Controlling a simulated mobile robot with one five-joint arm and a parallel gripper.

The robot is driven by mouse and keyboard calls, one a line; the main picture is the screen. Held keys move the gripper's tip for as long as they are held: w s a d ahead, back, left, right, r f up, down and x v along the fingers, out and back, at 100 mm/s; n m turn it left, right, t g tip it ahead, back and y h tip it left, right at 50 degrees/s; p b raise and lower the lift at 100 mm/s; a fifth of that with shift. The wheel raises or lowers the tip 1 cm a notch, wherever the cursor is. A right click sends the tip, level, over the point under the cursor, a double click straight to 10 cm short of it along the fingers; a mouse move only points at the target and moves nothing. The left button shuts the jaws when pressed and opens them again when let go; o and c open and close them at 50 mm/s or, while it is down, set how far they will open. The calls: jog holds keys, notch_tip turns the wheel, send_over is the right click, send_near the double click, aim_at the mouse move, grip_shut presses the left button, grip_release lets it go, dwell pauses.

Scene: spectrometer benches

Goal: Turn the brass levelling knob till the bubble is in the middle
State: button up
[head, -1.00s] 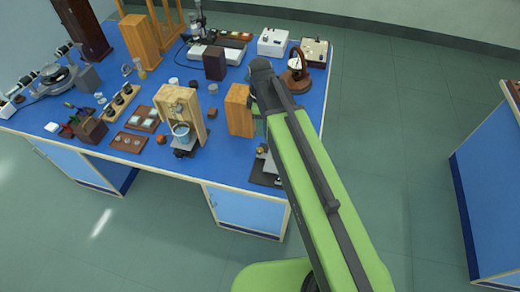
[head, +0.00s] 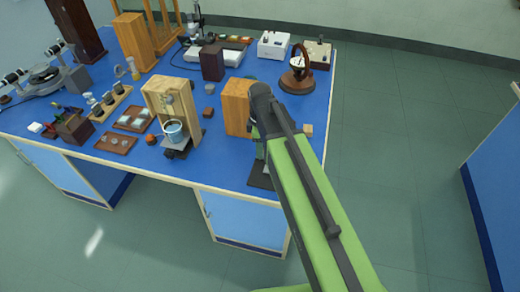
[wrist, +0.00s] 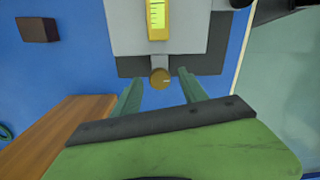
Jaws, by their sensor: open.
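In the wrist view the brass levelling knob (wrist: 160,78) sticks out from the near edge of a grey levelling plate (wrist: 120,38). A yellow-green bubble vial (wrist: 157,18) in a brass holder lies on the plate, cut off by the top of the picture. I cannot make out the bubble in it. My gripper (wrist: 157,82) is open, with one green finger on each side of the knob and a gap on both sides. In the head view my arm hides most of the device; part of its dark base (head: 260,176) shows at the bench's front right.
A wooden block (head: 236,108) stands close to the left of my arm; its orange-brown side (wrist: 60,140) shows in the wrist view. A wooden stand (head: 158,98) with a blue beaker is further left. The floor right of the blue bench (head: 226,160) is clear.

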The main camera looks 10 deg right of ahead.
jog(key=shift+c, duration=0.4)
grip_shut()
jog(key=shift+m, duration=0.4)
jog(key=m, duration=0.7)
jog(key=shift+m, duration=0.3)
jog(key=m, duration=0.3)
jog(key=shift+m, duration=2.2)
